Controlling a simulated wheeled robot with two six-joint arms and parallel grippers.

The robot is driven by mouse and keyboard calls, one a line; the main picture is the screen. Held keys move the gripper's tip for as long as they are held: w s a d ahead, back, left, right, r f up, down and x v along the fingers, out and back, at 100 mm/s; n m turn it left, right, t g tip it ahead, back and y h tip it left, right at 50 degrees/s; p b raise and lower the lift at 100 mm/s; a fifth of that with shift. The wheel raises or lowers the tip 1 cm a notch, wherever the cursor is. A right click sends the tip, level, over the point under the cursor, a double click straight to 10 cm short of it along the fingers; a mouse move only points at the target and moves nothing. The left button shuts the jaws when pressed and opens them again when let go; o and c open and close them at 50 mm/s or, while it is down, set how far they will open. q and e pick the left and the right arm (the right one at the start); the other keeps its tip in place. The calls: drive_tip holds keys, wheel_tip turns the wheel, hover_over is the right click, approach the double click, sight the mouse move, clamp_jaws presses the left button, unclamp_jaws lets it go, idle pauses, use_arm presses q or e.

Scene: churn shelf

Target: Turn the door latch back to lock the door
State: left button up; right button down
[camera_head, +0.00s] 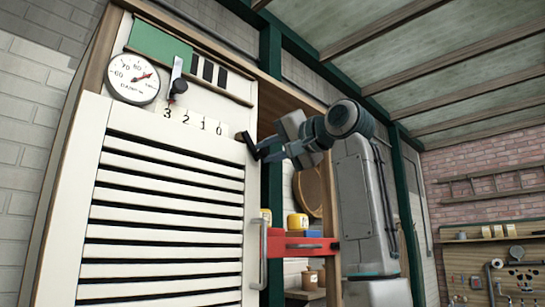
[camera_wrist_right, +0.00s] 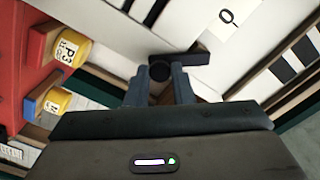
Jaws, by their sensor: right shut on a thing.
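The white slatted door (camera_head: 165,205) fills the left of the head view and sits in a wooden frame. The dark door latch (camera_head: 240,136) is at its upper right edge, by the number 0. The latch (camera_wrist_right: 190,59) also shows in the right wrist view as a dark bar with a round knob at one end. My right gripper (camera_head: 256,151) reaches it from the right, and its fingers (camera_wrist_right: 163,74) are shut on the latch at the knob end. The fingers partly hide the knob. My left gripper is not in view.
A vertical door handle (camera_head: 258,255) is lower on the door's right edge. A red shelf (camera_head: 298,247) with yellow-lidded jars (camera_head: 297,222) stands right of the door, below my right arm. A dial (camera_head: 134,78) and a small lever (camera_head: 178,82) are above the slats.

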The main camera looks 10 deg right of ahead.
drive_tip(key=m+b, duration=0.1)
drive_tip(key=m, duration=0.1)
drive_tip(key=a+f+m+b, duration=0.1)
drive_tip(key=shift+s+f+m, duration=0.1)
drive_tip(key=shift+s+m, duration=0.3)
drive_tip(key=m+b, duration=0.1)
drive_tip(key=a+m, duration=0.1)
drive_tip(key=m, duration=0.1)
drive_tip(key=shift+s+a+f+b, duration=0.1)
drive_tip(key=shift+s+b, duration=0.25)
drive_tip(key=shift+a+m, duration=0.15)
drive_tip(key=shift+m, duration=0.45)
drive_tip(key=c, duration=1.4)
unclamp_jaws()
drive_tip(key=shift+o, duration=0.7)
drive_tip(key=shift+s, duration=0.15)
